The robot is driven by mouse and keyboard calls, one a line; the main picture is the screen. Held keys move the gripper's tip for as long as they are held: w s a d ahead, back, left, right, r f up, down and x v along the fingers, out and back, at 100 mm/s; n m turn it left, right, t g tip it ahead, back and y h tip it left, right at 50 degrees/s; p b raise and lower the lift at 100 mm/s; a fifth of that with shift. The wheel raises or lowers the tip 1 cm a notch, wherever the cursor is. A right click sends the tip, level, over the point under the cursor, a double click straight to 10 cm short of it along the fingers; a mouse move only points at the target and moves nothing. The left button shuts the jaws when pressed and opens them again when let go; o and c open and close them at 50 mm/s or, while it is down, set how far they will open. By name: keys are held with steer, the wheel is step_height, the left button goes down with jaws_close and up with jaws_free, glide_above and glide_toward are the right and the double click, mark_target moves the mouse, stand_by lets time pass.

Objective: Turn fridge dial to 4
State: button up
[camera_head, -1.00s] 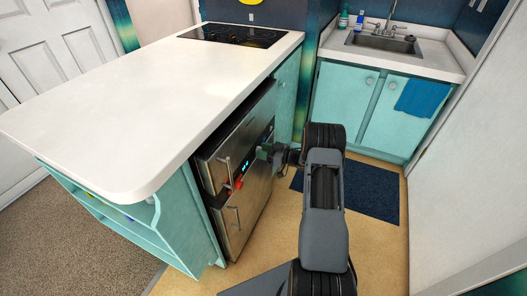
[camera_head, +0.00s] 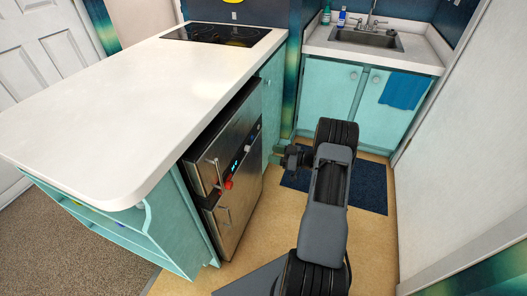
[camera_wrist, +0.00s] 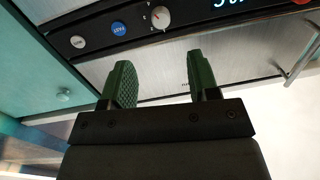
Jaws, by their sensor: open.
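The steel fridge (camera_head: 241,205) stands under the white counter, with a dark control strip across its front. In the wrist view a round pale dial (camera_wrist: 160,16) with a red mark sits on that strip.
Beside the dial are a blue button (camera_wrist: 118,29), a white button (camera_wrist: 78,42) and a lit display (camera_wrist: 229,3). A red knob (camera_head: 228,183) and upright handles stick out from the fridge front. A dark mat (camera_head: 365,193) lies on the floor before the sink cabinets.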

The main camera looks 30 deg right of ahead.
steer(key=shift+v, duration=1.75)
steer(key=shift+f, duration=0.1)
steer(key=d+f+m+g+h+p, duration=0.1)
steer(key=d+f+m+h, duration=0.45)
steer(key=d+h, duration=0.4)
steer(key=s+a+r+m+g+h+p, duration=0.2)
steer(key=s+r+m+g+h+p, duration=0.15)
steer(key=r+g+h, duration=0.45)
steer(key=s+a+r+y+p, duration=0.1)
steer(key=s+a+r+p, duration=0.4)
steer(key=a+r, duration=0.5)
steer(key=s+a+r+y+p, duration=0.2)
steer(key=s+a+r+p, duration=0.3)
steer(key=a+r, duration=0.5)
steer(key=s+a+r+y+p, duration=0.2)
steer(key=s+a+r+p, duration=0.3)
steer(key=r, duration=1.2)
steer(key=s+a, duration=0.2)
steer(key=a, duration=0.2)
steer(key=shift+a+n, duration=0.4)
